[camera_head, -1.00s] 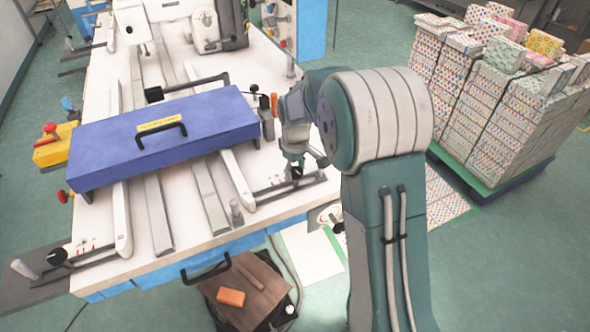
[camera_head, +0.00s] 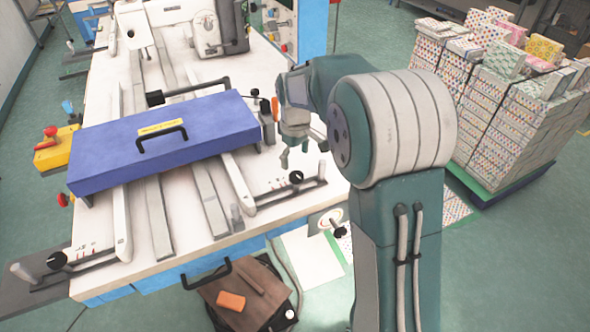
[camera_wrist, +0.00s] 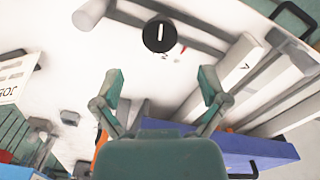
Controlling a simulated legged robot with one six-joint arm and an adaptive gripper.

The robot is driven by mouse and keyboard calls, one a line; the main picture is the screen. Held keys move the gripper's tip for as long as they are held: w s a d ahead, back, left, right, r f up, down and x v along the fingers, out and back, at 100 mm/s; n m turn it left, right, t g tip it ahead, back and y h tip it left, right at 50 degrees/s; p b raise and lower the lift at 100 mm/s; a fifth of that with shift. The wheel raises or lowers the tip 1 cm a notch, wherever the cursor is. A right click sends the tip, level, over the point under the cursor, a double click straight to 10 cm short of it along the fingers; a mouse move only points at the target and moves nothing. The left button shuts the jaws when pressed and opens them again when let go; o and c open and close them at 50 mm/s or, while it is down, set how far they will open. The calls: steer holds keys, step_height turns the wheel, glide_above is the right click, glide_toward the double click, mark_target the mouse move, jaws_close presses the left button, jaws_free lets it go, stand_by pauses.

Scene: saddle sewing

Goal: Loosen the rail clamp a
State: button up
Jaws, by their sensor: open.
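A round black knob (camera_head: 296,177) sits on the rail bracket at the table's right front corner. In the wrist view a black knob (camera_wrist: 160,34) with a white bar mark lies above and between my fingertips, with its bar roughly upright in the picture. A second black knob (camera_head: 57,259) is on a similar bracket at the front left. I see no letter telling which is clamp a. My gripper (camera_head: 302,152) hangs above and behind the right knob, apart from it. In the wrist view my gripper (camera_wrist: 160,85) has its fingers spread, with nothing between them.
A blue cover (camera_head: 205,120) with a black handle lies across the rails left of my gripper. An orange-handled lever (camera_head: 275,108) stands close to my gripper. Stacked patterned boxes (camera_head: 515,120) are to the right. A brown bin lid (camera_head: 245,290) is below the table front.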

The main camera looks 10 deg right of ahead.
mark_target(295, 175)
step_height(295, 175, up, 6)
steer(key=shift+f, duration=0.2)
stand_by(0.3)
steer(key=s+r+m+t, duration=0.3)
steer(key=s+r, duration=0.5)
steer(key=s, duration=0.5)
steer(key=s+f+m+t, duration=0.1)
steer(key=s+m, duration=0.3)
steer(key=s, duration=1.1)
steer(key=shift+s+f+t, duration=0.15)
steer(key=shift+f+t, duration=0.25)
steer(key=shift+t, duration=0.4)
